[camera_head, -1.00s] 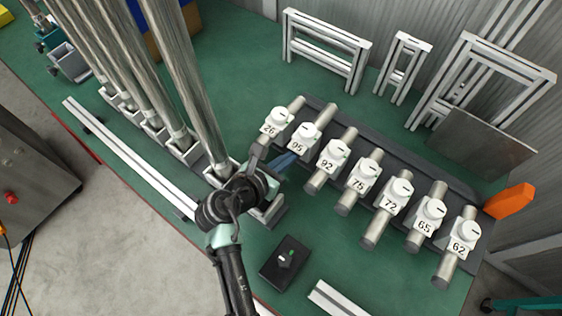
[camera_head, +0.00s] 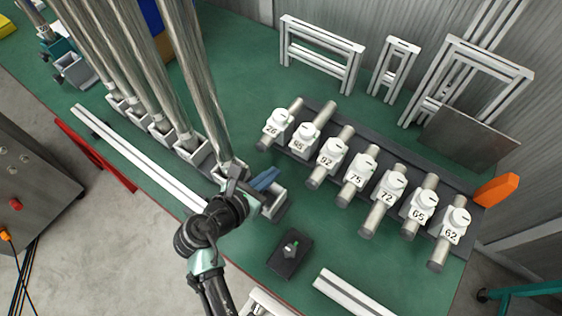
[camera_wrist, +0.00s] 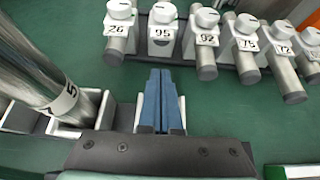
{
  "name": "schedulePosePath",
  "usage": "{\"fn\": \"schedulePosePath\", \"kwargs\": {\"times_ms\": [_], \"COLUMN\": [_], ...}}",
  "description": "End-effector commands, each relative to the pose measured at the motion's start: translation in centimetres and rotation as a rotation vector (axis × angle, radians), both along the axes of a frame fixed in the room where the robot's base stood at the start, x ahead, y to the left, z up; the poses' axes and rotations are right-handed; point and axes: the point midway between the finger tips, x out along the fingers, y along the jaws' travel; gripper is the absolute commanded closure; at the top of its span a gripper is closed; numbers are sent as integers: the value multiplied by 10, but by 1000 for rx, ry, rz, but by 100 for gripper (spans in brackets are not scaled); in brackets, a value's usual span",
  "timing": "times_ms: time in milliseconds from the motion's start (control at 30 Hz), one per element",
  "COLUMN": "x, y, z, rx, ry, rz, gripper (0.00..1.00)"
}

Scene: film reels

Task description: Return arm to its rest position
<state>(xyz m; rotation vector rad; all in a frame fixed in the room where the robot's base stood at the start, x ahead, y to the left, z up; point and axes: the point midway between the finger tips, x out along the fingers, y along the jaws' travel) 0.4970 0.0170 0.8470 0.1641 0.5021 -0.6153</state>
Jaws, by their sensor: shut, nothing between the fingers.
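My gripper (camera_head: 264,181) is at the end of my black arm, over the green bench top, just right of the nearest tall metal rod. Its blue fingers are together with nothing between them; the wrist view shows them side by side (camera_wrist: 160,103), pointing toward the numbered cylinders. A gap of bare green surface lies between the fingertips and the white numbered blocks, such as 26 (camera_head: 277,123) and 95 (camera_head: 303,137). The lower part of my arm runs off the bottom edge of the head view.
Tall metal rods (camera_head: 196,80) stand in grey holders close to the left of my gripper. A black box (camera_head: 289,256) lies on the bench to the lower right. White rails (camera_head: 135,155) run along the bench edge. An orange block (camera_head: 496,190) is at the far right.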

Motion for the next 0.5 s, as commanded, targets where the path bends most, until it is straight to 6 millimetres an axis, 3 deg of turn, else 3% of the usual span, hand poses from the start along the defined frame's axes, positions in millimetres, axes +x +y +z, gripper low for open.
{"fn": "schedulePosePath", "kwargs": {"times_ms": [200,500], "x": [-26,-35], "y": [20,26], "z": [19,25], "rx": [1,1], "ry": [-1,-1], "rz": [2,0], "gripper": [100,100]}}
